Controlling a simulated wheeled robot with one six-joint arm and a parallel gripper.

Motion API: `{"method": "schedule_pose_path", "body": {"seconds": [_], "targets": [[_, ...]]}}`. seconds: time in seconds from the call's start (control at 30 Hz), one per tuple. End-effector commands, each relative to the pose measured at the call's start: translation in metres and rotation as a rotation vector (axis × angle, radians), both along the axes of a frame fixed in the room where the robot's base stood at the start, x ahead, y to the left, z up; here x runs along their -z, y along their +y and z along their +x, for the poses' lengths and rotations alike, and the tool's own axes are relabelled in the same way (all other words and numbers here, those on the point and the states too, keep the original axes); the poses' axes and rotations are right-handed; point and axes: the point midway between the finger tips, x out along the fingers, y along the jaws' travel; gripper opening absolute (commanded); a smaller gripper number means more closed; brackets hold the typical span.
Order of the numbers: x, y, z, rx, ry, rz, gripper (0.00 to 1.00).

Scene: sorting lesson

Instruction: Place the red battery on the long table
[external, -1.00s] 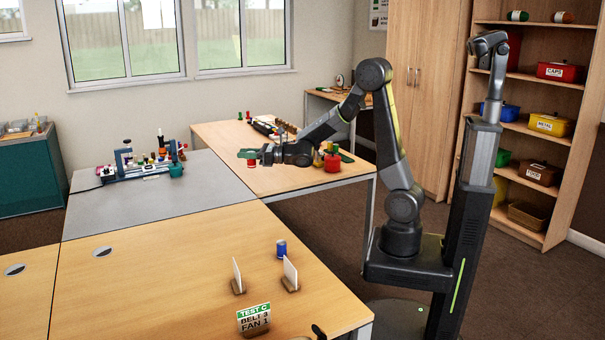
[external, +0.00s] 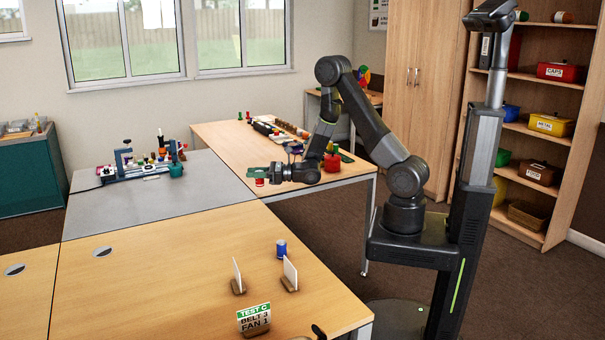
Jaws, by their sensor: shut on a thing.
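My gripper (external: 260,173), with green fingers, is shut on the red battery (external: 260,182). Only a small red part of the battery shows below the fingers. The gripper is over the near left part of the wooden table at the back (external: 222,131), close to where it meets the grey table. I cannot tell whether the battery touches the tabletop. Which table is the long table is not marked in this view.
A blue battery (external: 281,249) stands on the front wooden table (external: 170,270) near white cards in holders and a sign (external: 254,318). A rig with small parts (external: 140,166) is on the grey table (external: 150,205). Several items, including a red pot (external: 332,162), stand on the back table.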

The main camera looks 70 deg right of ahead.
Motion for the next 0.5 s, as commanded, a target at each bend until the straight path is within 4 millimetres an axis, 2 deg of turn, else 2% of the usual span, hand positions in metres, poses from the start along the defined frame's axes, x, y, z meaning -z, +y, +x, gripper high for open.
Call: {"method": "schedule_pose_path", "body": {"seconds": [0.07,0.17,0.27,0.4,0.5], "targets": [[0.002,0.008,0.003,-0.024,-0.003,-0.001,0.03],[0.005,0.031,0.012,-0.096,-0.005,-0.002,0.03],[0.009,0.069,0.024,-0.218,-0.008,-0.004,0.03],[0.015,0.139,0.035,-0.435,-0.009,-0.005,0.03],[0.019,0.19,0.036,-0.592,-0.007,-0.005,0.03]]}}
